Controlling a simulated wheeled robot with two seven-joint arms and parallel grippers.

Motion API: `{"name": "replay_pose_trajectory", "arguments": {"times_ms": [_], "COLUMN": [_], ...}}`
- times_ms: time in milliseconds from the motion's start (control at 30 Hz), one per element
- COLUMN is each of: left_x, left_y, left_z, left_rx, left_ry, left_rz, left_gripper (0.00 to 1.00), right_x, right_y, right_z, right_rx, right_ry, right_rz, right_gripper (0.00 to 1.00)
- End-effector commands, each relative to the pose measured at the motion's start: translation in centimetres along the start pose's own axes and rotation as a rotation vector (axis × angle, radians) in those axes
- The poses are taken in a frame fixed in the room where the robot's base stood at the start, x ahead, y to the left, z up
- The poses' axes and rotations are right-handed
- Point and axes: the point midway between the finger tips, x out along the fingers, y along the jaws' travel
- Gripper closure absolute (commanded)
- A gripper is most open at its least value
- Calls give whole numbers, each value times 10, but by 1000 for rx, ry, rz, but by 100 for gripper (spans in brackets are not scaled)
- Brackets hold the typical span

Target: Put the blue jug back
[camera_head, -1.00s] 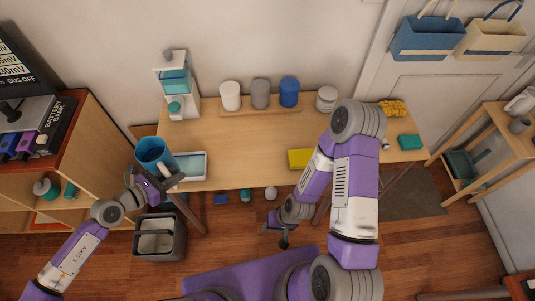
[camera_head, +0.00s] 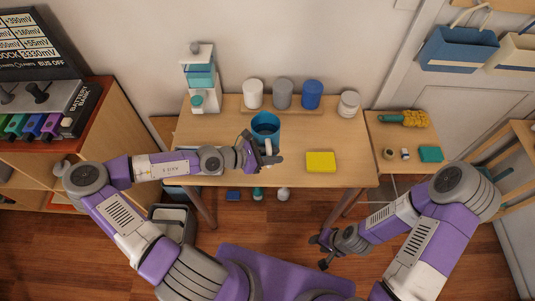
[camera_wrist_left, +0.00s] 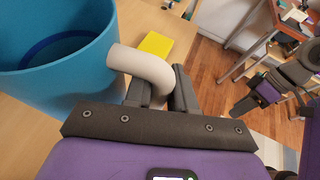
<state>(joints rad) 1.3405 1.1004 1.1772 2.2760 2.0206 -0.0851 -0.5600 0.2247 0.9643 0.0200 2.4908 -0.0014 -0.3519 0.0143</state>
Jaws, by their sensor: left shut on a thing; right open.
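The blue jug (camera_head: 265,124) is upright over the middle of the wooden table (camera_head: 225,126). Its open top and pale handle also show in the left wrist view (camera_wrist_left: 60,65). My left gripper (camera_head: 270,154) is shut on the jug's handle, on the jug's near side; the fingers around the handle show in the left wrist view (camera_wrist_left: 160,92). I cannot tell whether the jug's base touches the table. My right gripper (camera_head: 322,249) is open and empty, low in front of the table, over the floor.
White (camera_head: 253,94), grey (camera_head: 283,94) and blue (camera_head: 312,95) canisters stand on a wooden board behind the jug. A dispenser (camera_head: 200,80) stands at back left, stacked white dishes (camera_head: 349,104) at back right. A yellow block (camera_head: 321,162) lies right of the jug. My left arm crosses the table's left part.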

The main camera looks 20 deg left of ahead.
Motion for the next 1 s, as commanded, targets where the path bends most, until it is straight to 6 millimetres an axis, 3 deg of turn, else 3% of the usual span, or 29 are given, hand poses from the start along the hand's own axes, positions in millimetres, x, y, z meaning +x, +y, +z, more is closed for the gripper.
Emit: {"name": "replay_pose_trajectory", "arguments": {"times_ms": [233,633,1000], "left_x": [23,10,31], "left_y": [-4,26,28], "left_z": [5,33,-17], "left_rx": [-4,-67,-78], "left_ry": [1,-9,-11], "left_rz": [75,230,236], "left_gripper": [100,100,100], "right_x": [5,9,26], "right_y": [2,3,10], "right_z": [0,0,-1], "right_rx": [0,0,0], "right_ry": [0,0,0], "right_rz": [0,0,0], "right_gripper": [57,57,57]}}
